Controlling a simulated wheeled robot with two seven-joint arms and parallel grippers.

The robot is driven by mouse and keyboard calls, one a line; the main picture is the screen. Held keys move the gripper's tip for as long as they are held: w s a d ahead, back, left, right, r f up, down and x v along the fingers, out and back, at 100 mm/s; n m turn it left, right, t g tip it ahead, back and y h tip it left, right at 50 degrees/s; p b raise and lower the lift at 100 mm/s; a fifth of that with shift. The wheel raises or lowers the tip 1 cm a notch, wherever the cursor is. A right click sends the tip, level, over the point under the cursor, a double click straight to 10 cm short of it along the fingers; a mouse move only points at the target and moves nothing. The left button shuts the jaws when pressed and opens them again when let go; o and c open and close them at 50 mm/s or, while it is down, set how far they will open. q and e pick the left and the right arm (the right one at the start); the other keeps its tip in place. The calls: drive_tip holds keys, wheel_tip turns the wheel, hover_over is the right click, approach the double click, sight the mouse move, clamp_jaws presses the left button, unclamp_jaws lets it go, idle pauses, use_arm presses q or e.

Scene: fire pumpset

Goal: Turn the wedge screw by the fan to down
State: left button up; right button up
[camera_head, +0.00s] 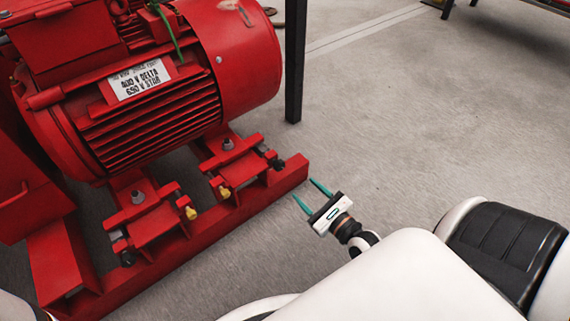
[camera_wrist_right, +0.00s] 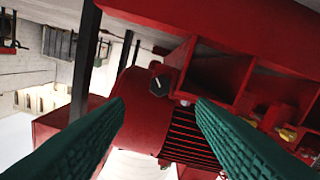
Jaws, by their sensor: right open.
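The red motor (camera_head: 150,100) has its round fan housing (camera_head: 235,50) at its right end. Below it, small screws sit on the red mounting brackets: a dark one (camera_head: 277,164) at the fan end, and yellow ones (camera_head: 225,192) (camera_head: 190,213) along the front. In the right wrist view a black knob with a pale mark (camera_wrist_right: 158,84) shows beyond the fingers, between their tips. My right gripper (camera_head: 308,194) is open and empty, just right of the base rail's end and apart from it. Its green fingers also show in the wrist view (camera_wrist_right: 160,105). My left gripper is out of view.
The red base rail (camera_head: 215,235) runs along the front of the motor. A black post (camera_head: 295,60) stands behind the fan end. Grey floor (camera_head: 420,130) is open to the right. Another dark stand shows at the top right.

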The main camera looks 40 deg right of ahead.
sight(281, 167)
drive_tip(key=w+b, duration=0.1)
drive_tip(key=w, duration=0.2)
drive_tip(key=w+b, duration=0.1)
drive_tip(key=w, duration=0.2)
drive_tip(key=w+b, duration=0.1)
drive_tip(key=w, duration=0.2)
drive_tip(key=shift+a+f, duration=0.1)
drive_tip(key=shift+a, duration=0.2)
drive_tip(key=shift+w+b, duration=0.35)
drive_tip(key=shift+w, duration=0.1)
drive_tip(key=c, duration=1)
